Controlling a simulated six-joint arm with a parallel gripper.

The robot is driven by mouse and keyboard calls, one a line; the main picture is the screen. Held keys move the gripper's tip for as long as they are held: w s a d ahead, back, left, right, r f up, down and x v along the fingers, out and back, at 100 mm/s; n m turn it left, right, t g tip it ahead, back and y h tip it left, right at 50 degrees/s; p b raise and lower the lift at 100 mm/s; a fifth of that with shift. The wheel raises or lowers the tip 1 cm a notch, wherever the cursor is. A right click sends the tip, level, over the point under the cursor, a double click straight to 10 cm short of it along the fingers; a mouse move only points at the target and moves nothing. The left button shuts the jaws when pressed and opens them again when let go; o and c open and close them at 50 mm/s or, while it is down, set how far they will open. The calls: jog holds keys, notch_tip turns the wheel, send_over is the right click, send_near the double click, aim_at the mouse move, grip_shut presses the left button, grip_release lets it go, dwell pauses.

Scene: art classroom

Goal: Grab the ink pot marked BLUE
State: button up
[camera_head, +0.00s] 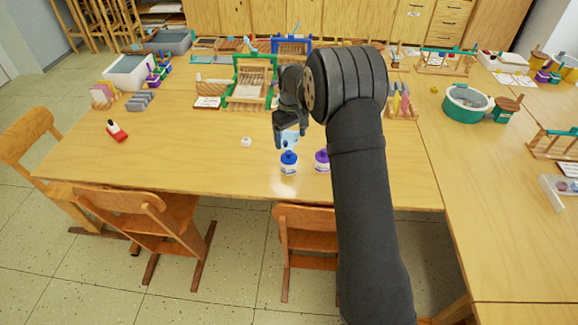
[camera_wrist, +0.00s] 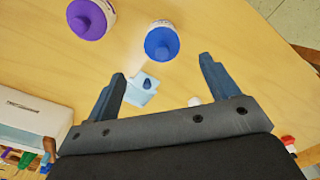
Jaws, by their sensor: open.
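A white pot with a blue cap (camera_head: 289,162) stands upright on the table near its front edge. It also shows at the top of the wrist view (camera_wrist: 162,42), beyond the fingertips. A similar pot with a purple cap (camera_head: 322,160) stands to its right, partly hidden by my arm; it is at upper left in the wrist view (camera_wrist: 88,18). I cannot read the labels. My gripper (camera_wrist: 162,68) is open and empty, its fingers apart above the table. In the head view my gripper (camera_head: 289,132) is just behind the blue-capped pot. A light blue card with a dark drop mark (camera_wrist: 142,88) lies between the fingers.
A small white object (camera_head: 246,141) lies left of the pots, and a red-and-white object (camera_head: 116,131) lies farther left. A green-framed loom (camera_head: 250,82) stands behind. Chairs (camera_head: 300,235) line the front edge. The table left of the pots is mostly clear.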

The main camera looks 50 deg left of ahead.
aim_at(289, 159)
notch_tip(289, 159, down, 6)
jog(key=shift+f, duration=0.25)
jog(key=shift+s+a+f, duration=0.1)
jog(key=shift+a+f, duration=0.05)
jog(key=shift+f, duration=1.2)
jog(key=shift+a+f, duration=0.1)
jog(key=shift+f, duration=1.2)
jog(key=c, duration=1.3)
